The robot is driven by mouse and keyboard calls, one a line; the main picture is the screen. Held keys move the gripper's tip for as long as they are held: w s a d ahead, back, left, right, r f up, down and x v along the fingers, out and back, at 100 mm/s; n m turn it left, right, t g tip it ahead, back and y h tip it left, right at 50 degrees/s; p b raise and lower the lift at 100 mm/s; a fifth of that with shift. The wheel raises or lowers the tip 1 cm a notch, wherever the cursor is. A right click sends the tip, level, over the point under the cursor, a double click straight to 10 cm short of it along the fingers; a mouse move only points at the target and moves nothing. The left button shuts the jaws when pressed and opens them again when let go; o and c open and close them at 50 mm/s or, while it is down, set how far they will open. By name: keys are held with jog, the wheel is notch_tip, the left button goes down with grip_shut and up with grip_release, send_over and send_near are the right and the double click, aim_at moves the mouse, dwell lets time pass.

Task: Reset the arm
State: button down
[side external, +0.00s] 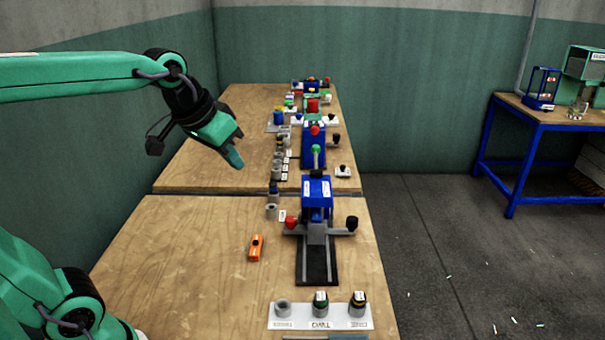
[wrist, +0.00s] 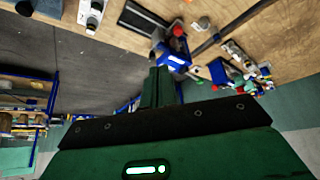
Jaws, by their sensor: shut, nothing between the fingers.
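My gripper (side external: 235,158) is green with a dark wrist. In the side external view it hangs in the air above the left part of the wooden table, left of the presses and touching nothing. Its fingers are shut with nothing between them. In the wrist view the closed fingers (wrist: 159,82) point up the picture, with the table tilted behind them. My arm comes in from the left edge, raised, and bends down at the wrist.
A blue press (side external: 317,190) stands on the near table (side external: 180,290), with an orange block (side external: 256,247) to its left. A white labelled tray (side external: 337,323) holds small cylinders at the front. More presses, including a blue one (side external: 314,147), stand farther back. The left table side is clear.

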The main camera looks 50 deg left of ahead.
jog(key=s+d+f, duration=0.1)
jog(key=s+f, duration=0.5)
jog(key=s, duration=0.4)
jog(key=shift+d+f+m, duration=0.25)
jog(key=shift+d+m, duration=0.05)
